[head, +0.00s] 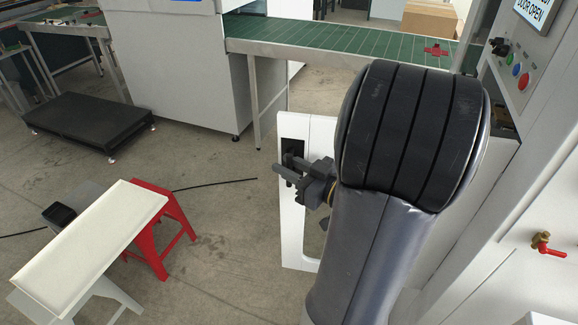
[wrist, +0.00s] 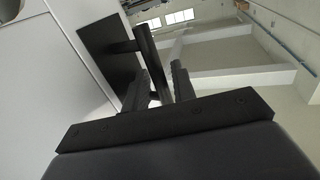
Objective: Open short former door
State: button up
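The white short former door (head: 296,225) stands swung out from the machine, left of my arm in the head view. Its white face (wrist: 50,60) fills the left of the wrist view. A black handle plate (wrist: 105,50) on it carries a dark bar handle (wrist: 148,58). In the head view the plate (head: 292,146) shows near the door's top. My gripper (head: 284,172) is at the handle. In the wrist view my gripper (wrist: 161,78) is open, with the bar between its two fingers and a gap beside the right finger. Part of the door is hidden behind my arm.
A panel at the upper right reads "DOOR OPEN" (head: 540,10) above colored buttons (head: 520,78). A green conveyor (head: 330,42) runs behind. A white-topped stand with red legs (head: 90,240) and a low black platform (head: 88,125) stand left. Floor between them and the door is mostly clear.

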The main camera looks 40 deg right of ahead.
jog(key=shift+o, duration=0.3)
jog(key=shift+s+d+f, duration=0.1)
jog(key=shift+s, duration=0.15)
jog(key=b+v, duration=0.1)
jog(key=v, duration=0.9)
dwell(0.5)
jog(key=shift+p+x, duration=0.5)
jog(key=shift+x, duration=4.8)
